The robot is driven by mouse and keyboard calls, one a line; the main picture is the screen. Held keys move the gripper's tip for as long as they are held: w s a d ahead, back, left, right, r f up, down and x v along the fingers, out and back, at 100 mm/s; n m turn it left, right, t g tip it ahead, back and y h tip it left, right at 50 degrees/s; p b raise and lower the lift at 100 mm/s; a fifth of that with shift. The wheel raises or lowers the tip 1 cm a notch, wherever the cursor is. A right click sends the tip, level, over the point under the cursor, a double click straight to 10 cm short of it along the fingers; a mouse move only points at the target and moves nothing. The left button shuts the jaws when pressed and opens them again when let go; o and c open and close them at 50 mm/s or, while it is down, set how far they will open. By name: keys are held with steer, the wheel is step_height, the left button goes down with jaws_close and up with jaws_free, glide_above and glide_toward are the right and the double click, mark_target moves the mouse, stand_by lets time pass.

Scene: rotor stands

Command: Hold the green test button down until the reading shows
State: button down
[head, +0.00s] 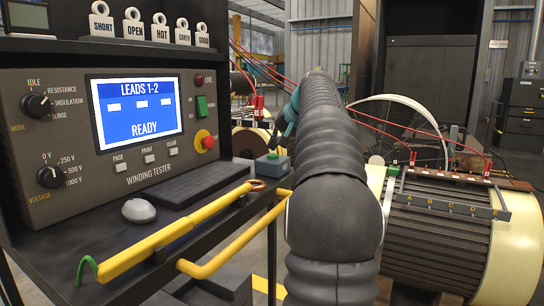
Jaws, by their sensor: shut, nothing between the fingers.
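The winding tester (60,190) stands at the left with its front panel facing me. Its blue screen (137,108) reads "LEADS 1-2", three dashes and "READY"; no number shows. A small grey box with a green button on top (272,156) sits on the shelf right of the keyboard; it is probably the test button, and nothing is seen touching it. A green rocker switch (201,105) is on the panel. My black-sleeved arm reaches forward through the middle of the view.
A red stop button (207,142) is on the panel. A yellow probe (170,235) lies along the shelf front, near a yellow rail (235,240). A keyboard (195,186) and mouse (138,211) are on the shelf. A motor (440,235) with red leads stands at the right.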

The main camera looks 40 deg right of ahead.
mark_target(274, 155)
steer(key=shift+f, duration=0.1)
steer(key=shift+w+f, duration=0.1)
steer(key=shift+f, duration=0.2)
steer(key=shift+f+b, duration=0.45)
stand_by(0.6)
steer(key=shift+r, duration=0.15)
stand_by(2.5)
steer(key=shift+r+p, duration=0.7)
steer(key=shift+p, duration=0.25)
steer(key=shift+r, duration=0.15)
step_height(274, 155, up, 3)
steer(key=p, duration=0.3)
steer(key=shift+r, duration=0.85)
